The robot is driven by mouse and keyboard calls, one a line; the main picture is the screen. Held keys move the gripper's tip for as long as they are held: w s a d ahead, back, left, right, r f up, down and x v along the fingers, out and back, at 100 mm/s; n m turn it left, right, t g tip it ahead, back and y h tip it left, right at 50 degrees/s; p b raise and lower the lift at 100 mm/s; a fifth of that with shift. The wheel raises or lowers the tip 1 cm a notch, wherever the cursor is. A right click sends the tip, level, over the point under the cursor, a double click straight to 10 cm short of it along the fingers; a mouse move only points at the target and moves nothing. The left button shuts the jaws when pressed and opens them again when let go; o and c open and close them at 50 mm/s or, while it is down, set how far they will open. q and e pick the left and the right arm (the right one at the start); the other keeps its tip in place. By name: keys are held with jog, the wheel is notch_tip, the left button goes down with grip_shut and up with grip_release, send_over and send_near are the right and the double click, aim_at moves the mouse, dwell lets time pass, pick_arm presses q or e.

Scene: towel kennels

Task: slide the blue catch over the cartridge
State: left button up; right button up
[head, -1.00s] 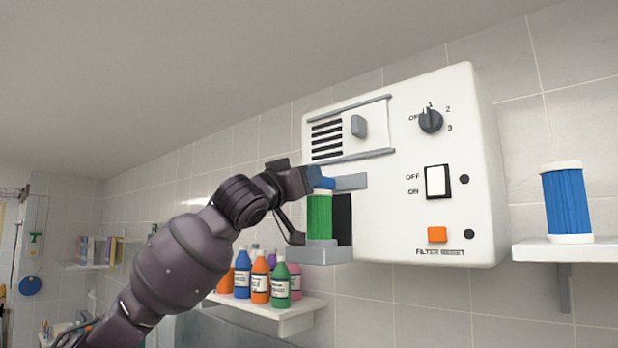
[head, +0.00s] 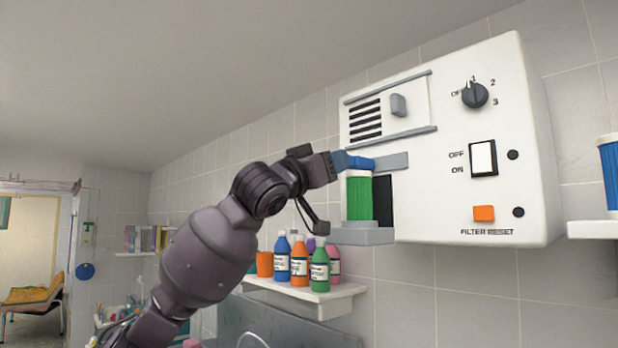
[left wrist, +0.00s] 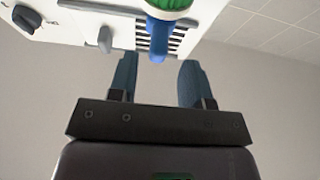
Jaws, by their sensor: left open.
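The green cartridge (head: 359,198) with a white top rim stands upright in the grey holder (head: 362,236) on the left of the white machine. The blue catch (head: 359,162) lies at the cartridge's top, by the left end of a grey rail (head: 393,161). My left gripper (head: 338,163) is at the catch's left end. In the left wrist view its two fingers (left wrist: 157,72) are apart. The catch (left wrist: 158,38) points into the gap between them, near the tips, and the cartridge's green end (left wrist: 168,4) is beyond. Whether a finger touches the catch cannot be told. My right gripper is not in view.
The white machine (head: 460,130) carries a dial (head: 474,95), a rocker switch (head: 483,158) and an orange button (head: 484,213). A shelf (head: 318,299) with several bottles is below the holder. A blue cartridge (head: 611,172) stands on a shelf at the right edge.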

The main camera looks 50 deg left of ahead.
pick_arm(q)
jog(key=b+v, duration=0.1)
jog(key=v, duration=0.5)
jog(key=shift+s, duration=0.25)
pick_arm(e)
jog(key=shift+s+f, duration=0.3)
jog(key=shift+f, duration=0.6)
pick_arm(q)
jog(key=shift+f, duration=0.1)
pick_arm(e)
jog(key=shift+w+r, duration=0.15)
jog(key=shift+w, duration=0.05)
